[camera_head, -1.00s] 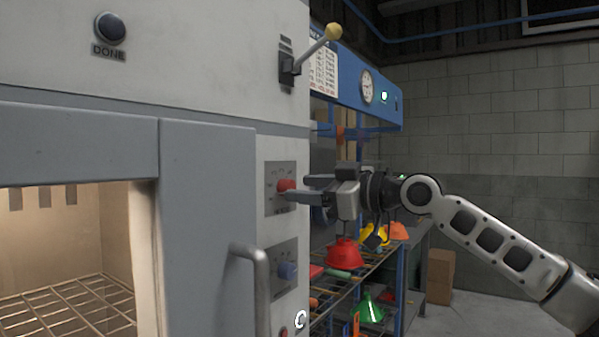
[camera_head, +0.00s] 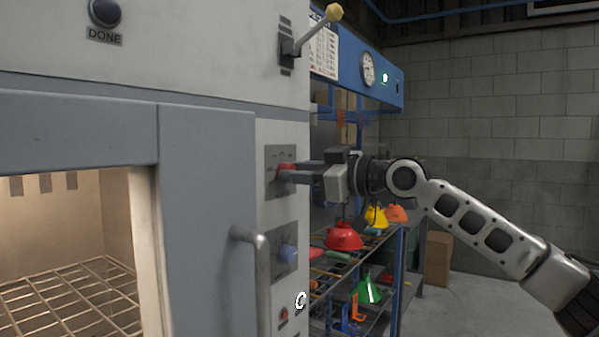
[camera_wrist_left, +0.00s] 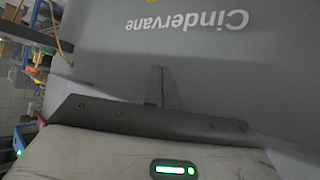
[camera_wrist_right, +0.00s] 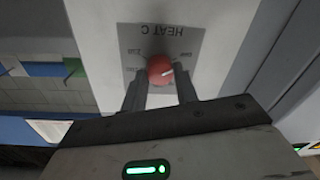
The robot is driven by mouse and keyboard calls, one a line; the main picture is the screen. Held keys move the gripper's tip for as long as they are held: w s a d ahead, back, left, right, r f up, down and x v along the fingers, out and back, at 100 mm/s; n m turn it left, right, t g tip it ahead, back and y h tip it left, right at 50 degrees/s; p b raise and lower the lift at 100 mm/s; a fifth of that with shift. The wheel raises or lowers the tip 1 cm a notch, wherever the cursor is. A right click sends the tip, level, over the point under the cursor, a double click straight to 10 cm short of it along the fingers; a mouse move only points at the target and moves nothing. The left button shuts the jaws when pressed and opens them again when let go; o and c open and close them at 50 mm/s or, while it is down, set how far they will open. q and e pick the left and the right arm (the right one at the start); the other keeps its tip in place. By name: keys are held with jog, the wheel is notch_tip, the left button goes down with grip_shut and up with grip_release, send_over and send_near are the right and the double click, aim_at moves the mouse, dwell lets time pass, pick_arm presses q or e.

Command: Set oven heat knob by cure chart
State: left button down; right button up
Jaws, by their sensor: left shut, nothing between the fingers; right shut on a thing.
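The red heat knob (camera_head: 286,168) is on a grey plate on the oven's front. My right gripper (camera_head: 290,172) comes from the right and is shut on it. In the right wrist view the knob (camera_wrist_right: 160,69) sits between the two fingertips (camera_wrist_right: 160,88). My left gripper (camera_wrist_left: 160,88) is shut and empty near a grey panel lettered Cindervane.
A blue knob (camera_head: 287,253) is below the red one. The oven door handle (camera_head: 250,240) stands out to the left. A lever (camera_head: 318,30) is above.

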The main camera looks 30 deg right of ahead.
pick_arm(q)
jog(key=shift+r+p, duration=0.35)
jog(key=shift+p, duration=0.4)
pick_arm(e)
jog(key=m, duration=0.7)
jog(key=shift+m, duration=0.3)
pick_arm(q)
jog(key=shift+a+f, duration=0.1)
pick_arm(e)
jog(key=o, duration=0.8)
jog(key=shift+d, duration=0.1)
jog(key=shift+o, duration=0.8)
